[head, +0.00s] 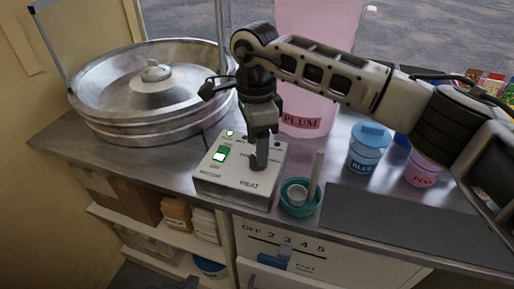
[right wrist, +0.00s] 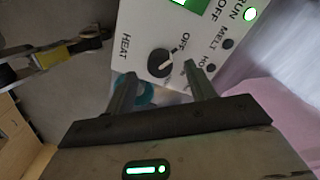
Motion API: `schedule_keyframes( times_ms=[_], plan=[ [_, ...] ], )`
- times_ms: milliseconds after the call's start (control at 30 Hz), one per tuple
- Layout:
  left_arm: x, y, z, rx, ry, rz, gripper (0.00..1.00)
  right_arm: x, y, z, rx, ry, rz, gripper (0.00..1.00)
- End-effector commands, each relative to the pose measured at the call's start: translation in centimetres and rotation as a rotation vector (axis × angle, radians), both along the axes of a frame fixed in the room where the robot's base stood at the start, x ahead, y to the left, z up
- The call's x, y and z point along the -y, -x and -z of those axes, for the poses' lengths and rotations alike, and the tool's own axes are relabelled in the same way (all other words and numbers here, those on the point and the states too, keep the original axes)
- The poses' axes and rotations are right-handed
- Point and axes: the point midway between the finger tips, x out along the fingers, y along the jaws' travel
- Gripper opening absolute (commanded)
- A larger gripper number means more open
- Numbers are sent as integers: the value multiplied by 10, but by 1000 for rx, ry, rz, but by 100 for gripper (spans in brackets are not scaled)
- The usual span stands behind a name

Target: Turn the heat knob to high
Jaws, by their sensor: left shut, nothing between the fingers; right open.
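A pale control box (head: 235,187) marked HEAT stands at the counter's front edge. In the right wrist view its black heat knob (right wrist: 160,62) has a white mark that seems to point toward the OFF label; HEAT is printed on the other side. In the head view the knob is hidden behind my right gripper (head: 257,165), which points down over the box. In the right wrist view its two fingers are open, one on each side of the knob; I cannot tell whether they touch it. A green switch (head: 221,153) sits on the box's left.
A wide metal bowl (head: 100,122) stands behind and left of the box. A teal cup (head: 297,208) is close on its right. A pink PLUM container (head: 308,125), a blue jar (head: 366,150) and a dark mat (head: 400,222) lie further right.

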Motion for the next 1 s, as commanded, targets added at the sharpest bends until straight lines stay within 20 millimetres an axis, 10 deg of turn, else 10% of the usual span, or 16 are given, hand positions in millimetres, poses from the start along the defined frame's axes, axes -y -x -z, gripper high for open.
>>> schedule_keyframes(
  times_ms=[533, 700, 1000],
  plan=[
    [-1, -1, -2, 2, -7, 3, 0, 0, 1, 25, 0, -1, 0, 55],
    [-1, -1, -2, 3, -7, 3, 0, 0, 1, 25, 0, -1, 0, 10],
    [-1, -2, -1, 5, -5, 3, 0, 0, 1, 25, 0, -1, 18, 10]
  ],
)
